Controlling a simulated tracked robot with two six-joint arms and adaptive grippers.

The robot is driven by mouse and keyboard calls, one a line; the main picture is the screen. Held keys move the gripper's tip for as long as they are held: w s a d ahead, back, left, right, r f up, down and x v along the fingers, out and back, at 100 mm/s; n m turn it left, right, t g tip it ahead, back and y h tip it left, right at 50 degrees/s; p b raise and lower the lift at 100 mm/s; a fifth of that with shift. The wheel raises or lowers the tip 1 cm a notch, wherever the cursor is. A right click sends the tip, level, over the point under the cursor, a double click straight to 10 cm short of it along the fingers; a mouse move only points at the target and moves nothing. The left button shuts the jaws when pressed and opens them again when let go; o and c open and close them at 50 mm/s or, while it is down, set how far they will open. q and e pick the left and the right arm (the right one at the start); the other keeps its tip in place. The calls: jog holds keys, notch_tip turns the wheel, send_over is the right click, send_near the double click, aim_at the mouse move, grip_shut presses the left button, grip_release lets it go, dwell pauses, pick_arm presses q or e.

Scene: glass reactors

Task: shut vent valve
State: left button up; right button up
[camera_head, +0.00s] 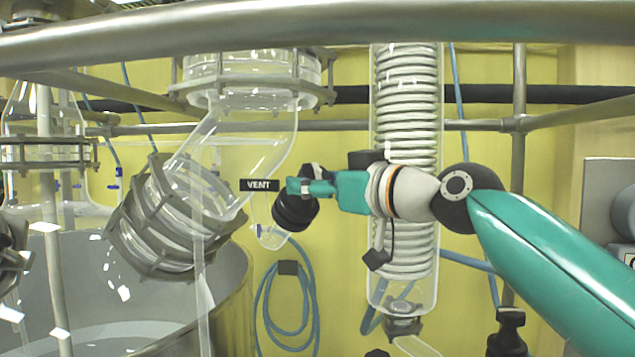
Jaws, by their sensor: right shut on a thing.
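The vent valve shows as a black round knob (294,212) beside a black label reading VENT (260,185), at the side of the slanted glass pipe near the picture's middle. My right gripper (306,188) reaches in from the right, its teal fingers at the knob. It is shut on the knob, and its fingers and wrist hide part of the valve. How far the valve is turned cannot be told from this view. My left gripper does not show.
A glass column with a coiled tube (405,110) stands behind my right wrist. A clamped glass joint (170,225) is left of the valve. A thick metal rail (330,20) crosses the top. A blue hose (290,340) hangs below.

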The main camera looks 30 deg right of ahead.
jog(key=shift+r+m, duration=0.2)
jog(key=shift+m, duration=0.1)
jog(key=shift+s+a+m+t+h, duration=0.1)
jog(key=shift+m+t+h, duration=0.2)
jog(key=shift+m+h, duration=1)
jog(key=shift+m, duration=0.2)
jog(key=m+h+b, duration=0.1)
jog(key=m+h, duration=0.1)
jog(key=m, duration=0.1)
jog(key=m+h+b, duration=0.1)
jog(key=m+h, duration=0.1)
jog(key=m, duration=0.1)
jog(key=shift+a+f+h, duration=0.1)
jog(key=shift+f+h, duration=0.05)
jog(key=shift+h, duration=0.25)
jog(key=shift+m+g+h, duration=0.7)
jog(key=shift+m+h, duration=0.1)
jog(key=shift+m, duration=0.4)
jog(key=shift+r+m+g+h, duration=0.25)
jog(key=shift+m+g+h, duration=0.45)
jog(key=shift+m, duration=0.5)
jog(key=shift+m+g+h+p, duration=0.3)
jog(key=shift+m+h+p, duration=0.45)
jog(key=shift+m, duration=0.25)
jog(key=shift+f+m+g+h+p, duration=0.1)
jog(key=shift+m+g+h+p, duration=0.45)
jog(key=shift+m+g+p, duration=0.7)
jog(key=shift+m, duration=0.25)
